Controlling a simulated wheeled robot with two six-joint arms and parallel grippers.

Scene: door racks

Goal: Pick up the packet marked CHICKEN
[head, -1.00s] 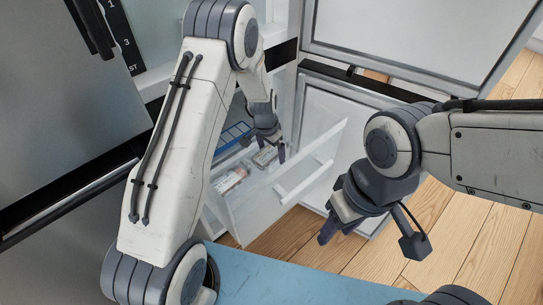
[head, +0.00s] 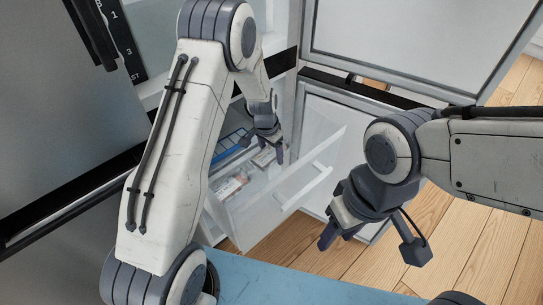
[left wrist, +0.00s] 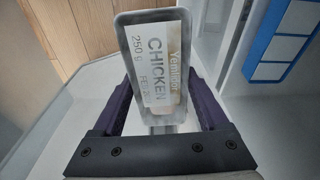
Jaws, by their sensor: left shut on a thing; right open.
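The packet marked CHICKEN (left wrist: 155,58) is a grey tray with a white label, held between the purple fingers of my left gripper (left wrist: 160,100) in the left wrist view. My left gripper is shut on it. In the head view my left gripper (head: 266,148) points down into the open drawer (head: 270,205), with the packet (head: 264,158) small and partly hidden below its fingers. My right gripper (head: 336,234) is open and empty, to the right of the drawer.
Another packet (head: 231,184) lies in the drawer, to the left of my left gripper. A blue rack or tray (head: 230,146) with pale compartments is behind it; it also shows in the left wrist view (left wrist: 282,40). An open door (head: 330,110) stands to the right. Wooden floor is beyond.

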